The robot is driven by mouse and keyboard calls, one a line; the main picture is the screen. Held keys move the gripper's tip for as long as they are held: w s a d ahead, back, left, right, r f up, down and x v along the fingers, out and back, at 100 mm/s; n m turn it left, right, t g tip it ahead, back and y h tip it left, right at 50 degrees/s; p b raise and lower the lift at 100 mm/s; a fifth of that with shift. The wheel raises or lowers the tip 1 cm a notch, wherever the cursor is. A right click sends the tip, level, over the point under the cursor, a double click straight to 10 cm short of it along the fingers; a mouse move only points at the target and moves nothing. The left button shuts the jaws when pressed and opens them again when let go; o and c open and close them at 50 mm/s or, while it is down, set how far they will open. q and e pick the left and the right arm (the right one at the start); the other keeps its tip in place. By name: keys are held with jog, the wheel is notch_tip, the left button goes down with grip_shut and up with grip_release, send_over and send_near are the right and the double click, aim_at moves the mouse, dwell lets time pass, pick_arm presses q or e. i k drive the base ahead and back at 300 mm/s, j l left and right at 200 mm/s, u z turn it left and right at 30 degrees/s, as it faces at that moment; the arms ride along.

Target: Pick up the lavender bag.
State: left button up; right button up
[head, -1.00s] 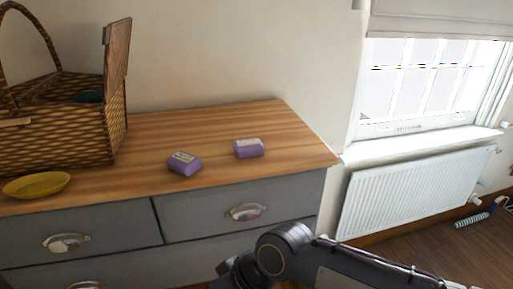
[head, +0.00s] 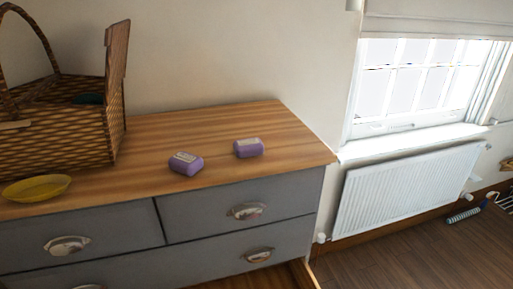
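Two small purple bags with pale labels lie on the wooden top of a grey chest of drawers in the head view. One lavender bag (head: 186,164) lies nearer the front edge, left of the other. The second lavender bag (head: 249,148) lies a little farther back and to the right, apart from the first. Neither of my grippers is in view, and nothing touches the bags.
A wicker basket (head: 60,135) with its lid raised stands at the left of the chest top (head: 215,122). A yellow dish (head: 36,188) sits before it. The chest top right of the bags is clear. A white radiator (head: 398,190) is under the window at right.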

aim_at(248, 146)
jog(key=u, duration=0.55)
jog(key=l+u, duration=0.2)
jog(key=u, duration=0.25)
jog(key=l+u, duration=0.2)
jog(key=u, duration=0.3)
jog(key=l+u, duration=0.2)
jog(key=u, duration=0.25)
jog(key=l+u, duration=0.2)
jog(key=u, duration=0.25)
jog(key=k+l+u, duration=0.1)
jog(key=u, duration=0.35)
jog(key=k+l+u, duration=0.1)
jog(key=u, duration=0.4)
jog(key=l, duration=0.1)
